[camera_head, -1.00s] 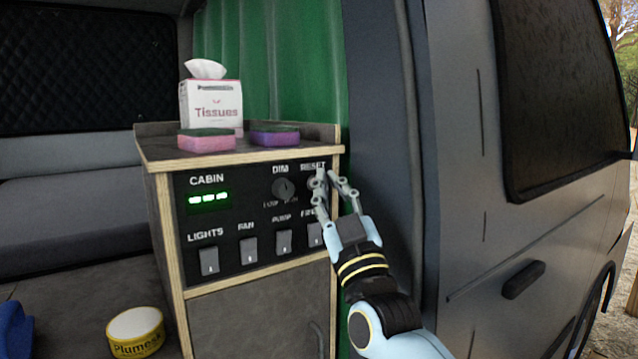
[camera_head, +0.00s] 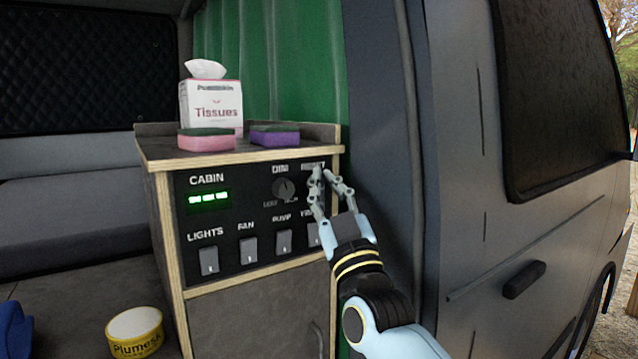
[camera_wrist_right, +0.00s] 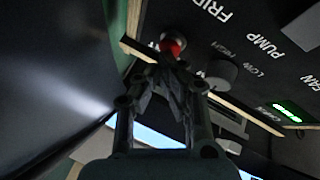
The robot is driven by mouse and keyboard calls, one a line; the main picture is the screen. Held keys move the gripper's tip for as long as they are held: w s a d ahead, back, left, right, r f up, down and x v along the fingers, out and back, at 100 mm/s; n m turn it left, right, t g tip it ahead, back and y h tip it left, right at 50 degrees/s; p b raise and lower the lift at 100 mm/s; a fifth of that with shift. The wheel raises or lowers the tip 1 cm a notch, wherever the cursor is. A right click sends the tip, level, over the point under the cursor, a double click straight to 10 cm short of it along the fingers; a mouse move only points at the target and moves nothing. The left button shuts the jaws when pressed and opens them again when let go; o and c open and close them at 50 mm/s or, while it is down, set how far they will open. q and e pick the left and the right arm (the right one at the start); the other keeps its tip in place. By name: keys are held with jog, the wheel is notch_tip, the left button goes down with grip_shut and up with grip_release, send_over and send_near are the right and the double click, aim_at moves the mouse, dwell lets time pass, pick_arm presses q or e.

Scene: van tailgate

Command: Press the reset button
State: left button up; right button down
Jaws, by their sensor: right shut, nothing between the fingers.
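The black control panel (camera_head: 262,200) is on the front of a wood-edged cabinet. The reset label (camera_head: 311,166) is at its upper right, partly covered by my right fingertips. In the head view my right gripper (camera_head: 323,173) hides the button below that label. In the right wrist view the red reset button (camera_wrist_right: 172,46) shows just beyond the tips of my right gripper (camera_wrist_right: 170,64). The fingers are shut and empty. The tips overlap the button's edge in the picture; I cannot tell whether they touch it. My left gripper is not in view.
The dim knob (camera_head: 283,188) is left of my fingers, with several rocker switches (camera_head: 248,250) below. A tissue box (camera_head: 212,106), a pink sponge (camera_head: 206,141) and a purple sponge (camera_head: 275,137) stand on the cabinet. The van's side (camera_head: 455,200) is close on the right.

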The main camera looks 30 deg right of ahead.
jog(key=shift+w, duration=0.2)
dwell(0.3)
jog(key=shift+s, duration=0.1)
jog(key=shift+s+d+p, duration=0.15)
jog(key=shift+s+p, duration=0.35)
jog(key=shift+s, duration=0.35)
jog(key=s, duration=0.1)
jog(key=s+p, duration=0.1)
jog(key=s, duration=0.1)
jog(key=s+p, duration=0.1)
jog(key=s, duration=0.1)
jog(key=shift+d, duration=0.35)
